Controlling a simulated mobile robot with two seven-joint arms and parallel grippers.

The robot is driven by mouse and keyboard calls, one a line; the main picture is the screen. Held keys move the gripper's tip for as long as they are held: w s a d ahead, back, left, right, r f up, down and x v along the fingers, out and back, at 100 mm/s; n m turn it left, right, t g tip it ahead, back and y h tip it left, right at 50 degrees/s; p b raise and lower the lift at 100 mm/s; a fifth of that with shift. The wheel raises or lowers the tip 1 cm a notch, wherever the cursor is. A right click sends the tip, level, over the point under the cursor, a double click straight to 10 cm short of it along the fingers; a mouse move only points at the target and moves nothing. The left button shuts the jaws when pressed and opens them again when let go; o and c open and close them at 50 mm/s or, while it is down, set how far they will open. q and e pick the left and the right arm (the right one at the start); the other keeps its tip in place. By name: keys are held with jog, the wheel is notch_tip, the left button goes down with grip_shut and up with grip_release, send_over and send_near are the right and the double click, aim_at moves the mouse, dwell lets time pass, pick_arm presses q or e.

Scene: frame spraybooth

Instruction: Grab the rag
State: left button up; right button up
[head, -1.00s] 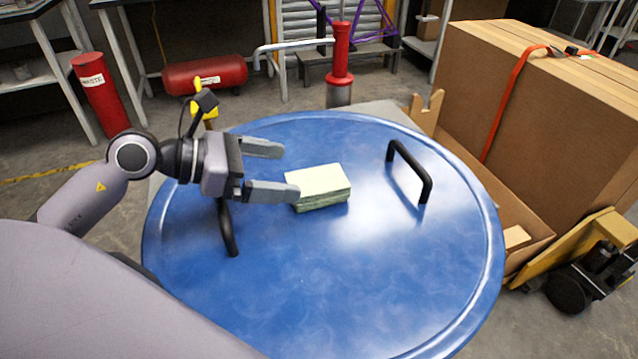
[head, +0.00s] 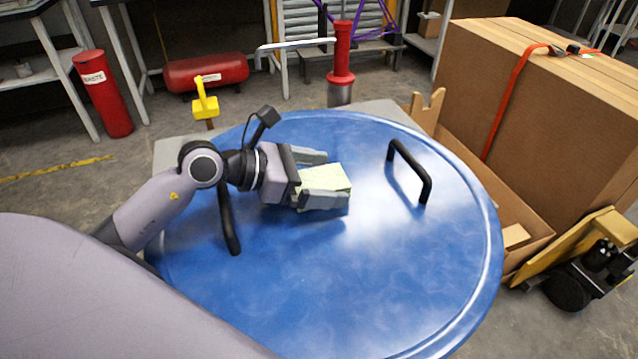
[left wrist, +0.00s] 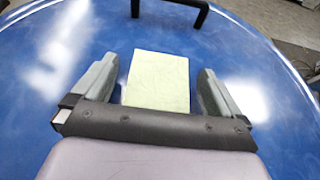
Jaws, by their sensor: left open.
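The rag (head: 326,178) is a pale yellow-green folded stack lying on the round blue lid (head: 330,290). My left gripper (head: 338,178) is open, with one finger on either side of the rag. In the left wrist view the rag (left wrist: 158,82) sits between the two spread fingers of the left gripper (left wrist: 158,85), with a gap on each side. In the head view the near finger hides part of the rag's front side. My right gripper is in neither view.
Two black handles stand up from the lid, one at the right (head: 412,170) and one at the left (head: 228,220) beside my left arm. A large cardboard box (head: 560,110) stands to the right. The front of the lid is clear.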

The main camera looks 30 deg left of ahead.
pick_arm(q)
jog(key=c, duration=1.1)
jog(key=shift+o, duration=0.2)
jog(key=shift+r, duration=0.1)
